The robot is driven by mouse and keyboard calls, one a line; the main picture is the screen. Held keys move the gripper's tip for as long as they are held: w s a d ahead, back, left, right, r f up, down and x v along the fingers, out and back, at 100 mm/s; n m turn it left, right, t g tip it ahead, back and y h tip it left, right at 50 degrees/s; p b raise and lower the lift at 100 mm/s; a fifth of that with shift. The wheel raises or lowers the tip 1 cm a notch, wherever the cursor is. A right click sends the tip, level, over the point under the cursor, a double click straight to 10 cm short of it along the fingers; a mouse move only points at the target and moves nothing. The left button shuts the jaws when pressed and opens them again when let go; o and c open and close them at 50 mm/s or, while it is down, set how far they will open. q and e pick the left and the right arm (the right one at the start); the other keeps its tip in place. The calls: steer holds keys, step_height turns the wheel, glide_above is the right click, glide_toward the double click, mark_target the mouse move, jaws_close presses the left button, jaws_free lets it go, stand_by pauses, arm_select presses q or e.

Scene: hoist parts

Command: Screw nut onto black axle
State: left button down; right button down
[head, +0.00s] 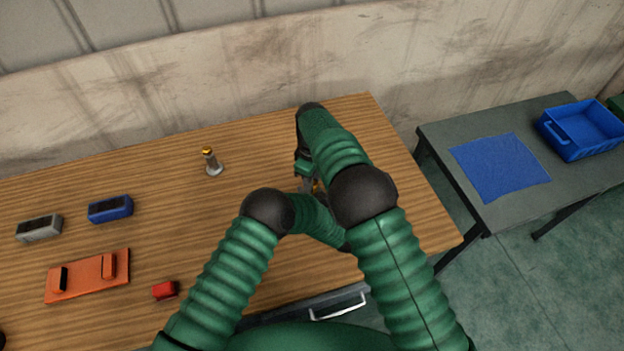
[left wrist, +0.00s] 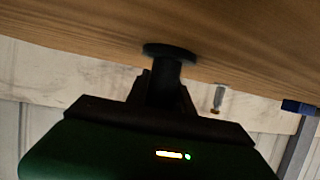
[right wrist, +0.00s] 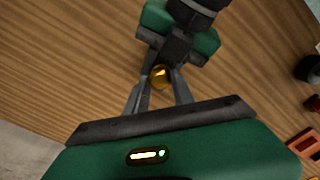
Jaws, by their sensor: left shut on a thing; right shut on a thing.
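The black axle (left wrist: 170,52), a dark shaft with a round flange, is in my left gripper (left wrist: 163,88), which is shut on it. The gold nut (right wrist: 160,76) is between the fingertips of my right gripper (right wrist: 158,88), shut on it. In the right wrist view, the nut is close to the dark axle end (right wrist: 177,46) at my left gripper; I cannot tell whether they touch or are threaded. In the head view, my right gripper (head: 308,184) points down over the table, and my arms hide most of the left gripper and the axle.
On the wooden table (head: 150,190) stand a silver post with a yellow top (head: 212,165), a blue block (head: 110,209), a grey block (head: 39,229), an orange plate (head: 88,280) and a red block (head: 165,290). A side table at right holds a blue mat (head: 498,165) and blue bin (head: 575,145).

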steer(key=m, duration=1)
steer(key=shift+w+m, duration=0.1)
steer(key=shift+m, duration=0.3)
steer(key=m, duration=1.1)
arm_select(q)
steer(key=shift+d, duration=0.1)
arm_select(e)
steer(key=shift+w, duration=0.1)
steer(key=c, duration=1.3)
jaws_free()
steer(key=shift+o, duration=1.1)
steer(key=shift+s+d, duration=0.1)
steer(key=shift+s, duration=0.1)
